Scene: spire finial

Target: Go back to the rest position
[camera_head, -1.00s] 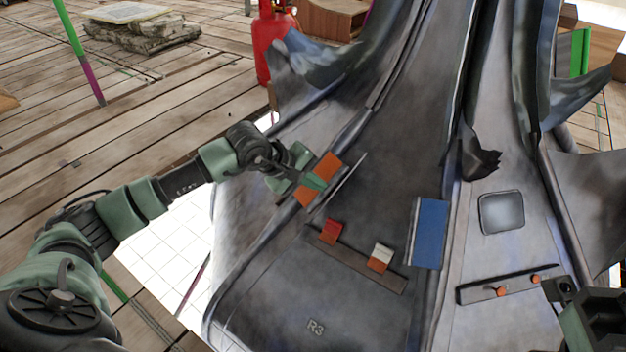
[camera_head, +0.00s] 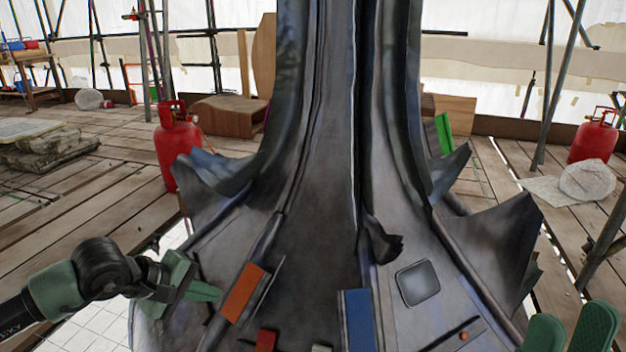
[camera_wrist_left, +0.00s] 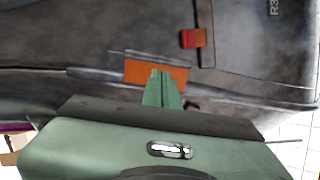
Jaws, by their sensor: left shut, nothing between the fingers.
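My left gripper (camera_head: 215,293) is over the left part of the spire's grey metal base (camera_head: 320,240), beside an orange block (camera_head: 243,293). Its green fingers are shut together with nothing between them. In the left wrist view the closed fingers (camera_wrist_left: 162,88) point at the orange block (camera_wrist_left: 155,73) and overlap its near edge; I cannot tell whether they touch it. At the lower right of the head view, two green rounded parts of my right arm (camera_head: 572,330) show, cut off by the frame; its jaw state is unclear.
A red block (camera_head: 266,340) and a blue panel (camera_head: 357,320) are on the spire's base. Jagged metal fins (camera_head: 500,240) stick out at the sides. Red gas cylinders stand behind, left (camera_head: 177,145) and right (camera_head: 594,138).

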